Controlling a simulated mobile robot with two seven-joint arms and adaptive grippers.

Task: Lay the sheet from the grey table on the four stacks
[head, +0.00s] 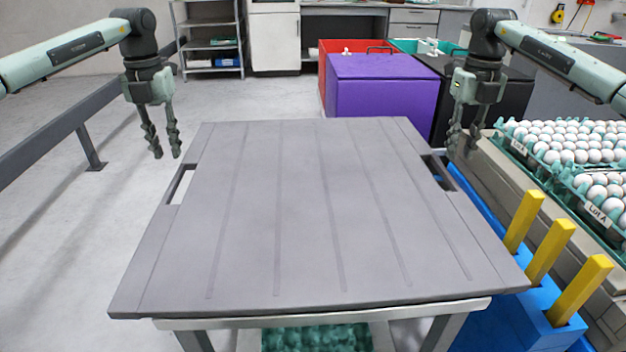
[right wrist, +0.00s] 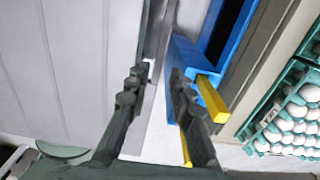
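A grey ribbed sheet (head: 300,220) with a slot near its left edge and another near its right edge lies flat on a pale-framed table (head: 320,310), covering its top. It also fills the left of the right wrist view (right wrist: 60,70). My left gripper (head: 167,149) is open and empty, above and left of the sheet's left slot. My right gripper (head: 462,150) is open and empty near the right slot; its spread fingers show in the right wrist view (right wrist: 158,76). Teal egg trays (head: 567,186) with white eggs and labels stand at the right; they also show in the right wrist view (right wrist: 250,130).
A blue holder (head: 500,325) with three yellow uprights (head: 550,250) stands close to the sheet's right edge. Purple (head: 380,90), red and black bins stand behind the table. A grey rail (head: 60,130) runs along the left. Green trays (head: 315,338) show under the table.

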